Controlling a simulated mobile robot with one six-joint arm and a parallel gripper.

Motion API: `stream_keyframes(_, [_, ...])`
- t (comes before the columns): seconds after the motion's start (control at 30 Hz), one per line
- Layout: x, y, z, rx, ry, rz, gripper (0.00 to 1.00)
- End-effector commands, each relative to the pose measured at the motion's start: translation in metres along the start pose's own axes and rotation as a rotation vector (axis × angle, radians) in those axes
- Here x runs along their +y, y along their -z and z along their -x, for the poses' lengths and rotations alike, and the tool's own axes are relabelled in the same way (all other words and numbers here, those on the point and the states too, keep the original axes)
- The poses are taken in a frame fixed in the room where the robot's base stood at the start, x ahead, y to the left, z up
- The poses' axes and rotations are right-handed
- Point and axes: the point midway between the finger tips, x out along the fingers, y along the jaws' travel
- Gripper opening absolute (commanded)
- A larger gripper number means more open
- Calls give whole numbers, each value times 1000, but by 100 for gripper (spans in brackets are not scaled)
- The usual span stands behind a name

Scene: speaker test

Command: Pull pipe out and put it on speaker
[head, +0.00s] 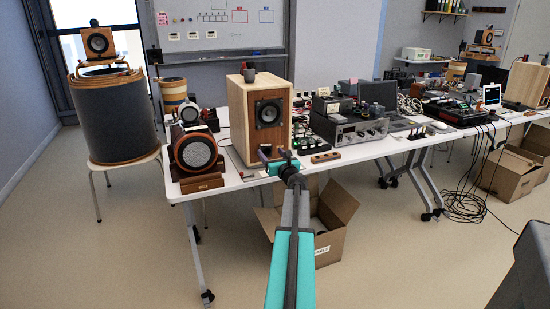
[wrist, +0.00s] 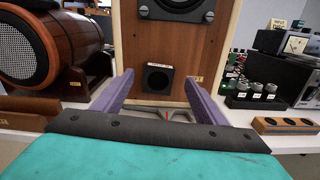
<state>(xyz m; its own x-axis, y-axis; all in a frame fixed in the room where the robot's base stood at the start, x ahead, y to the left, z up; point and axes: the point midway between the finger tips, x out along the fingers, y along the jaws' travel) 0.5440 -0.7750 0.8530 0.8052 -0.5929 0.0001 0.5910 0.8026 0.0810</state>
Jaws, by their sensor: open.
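The wooden speaker (head: 241,115) stands upright on the white table, with a round driver in its front. In the wrist view the speaker front (wrist: 150,45) fills the middle. A small black square port piece with a round opening (wrist: 158,79) is set low in that front, under a small label; it may be the pipe's end. How deep it goes is hidden. My gripper (head: 275,155) is in front of the speaker's lower front. In the wrist view, its purple fingers (wrist: 158,76) are open, one on each side of the port piece, with nothing held.
A round brown speaker (head: 196,154) on a wooden stand is to the left. A wooden block with dark holes (wrist: 284,125) and electronics (head: 350,130) are to the right. An open cardboard box (head: 330,240) is below the table.

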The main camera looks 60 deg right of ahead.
Motion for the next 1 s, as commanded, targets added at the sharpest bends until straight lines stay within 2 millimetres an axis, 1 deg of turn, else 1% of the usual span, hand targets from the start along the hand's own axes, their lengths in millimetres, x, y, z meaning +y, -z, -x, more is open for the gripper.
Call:
stream_keyframes(0.03, [0,0,-7,0,-1,0,66])
stream_keyframes(0.2, [0,0,-23,0,-1,0,66])
stream_keyframes(0.4, [0,0,-36,0,-1,0,66])
stream_keyframes(0.57, [0,0,-40,0,0,0,66])
stream_keyframes(0.87, [0,0,-41,0,0,0,66])
stream_keyframes(0.9, [0,0,-41,0,0,0,62])
stream_keyframes(0.97, [0,0,-40,0,0,0,52])
stream_keyframes(1.0, [0,0,-40,0,0,0,45])
